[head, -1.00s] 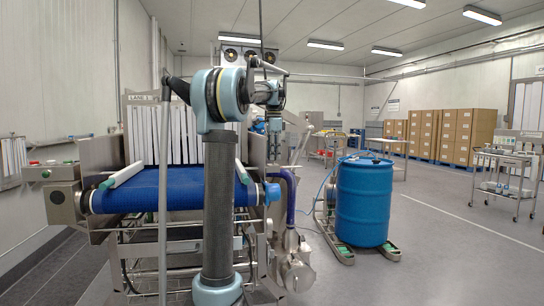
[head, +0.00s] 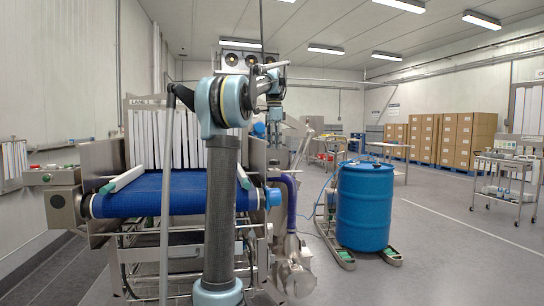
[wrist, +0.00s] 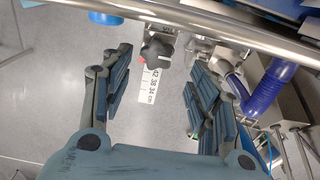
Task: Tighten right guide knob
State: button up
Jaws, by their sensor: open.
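In the wrist view a dark lobed knob (wrist: 157,53) sits on a metal clamp below a round steel bar. It lies between the fingertips of my gripper (wrist: 160,62) in the picture, with clear space on both sides and no visible contact. My gripper is open and empty. A white scale strip (wrist: 150,84) marked in cm, with a small red pointer, lies beside the knob. In the head view my gripper (head: 276,122) hangs beyond the conveyor's right side. The knob cannot be made out there. The right white guide rail (head: 243,178) is partly hidden by my arm.
The steel bar (wrist: 215,28) crosses the top of the wrist view. A blue ribbed hose (wrist: 268,88) stands close to the right finger. In the head view are the blue conveyor belt (head: 170,190), hanging strips (head: 165,138) and a blue drum (head: 365,208). Floor right of the drum is open.

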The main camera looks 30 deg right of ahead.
jog(key=shift+r, duration=2.85)
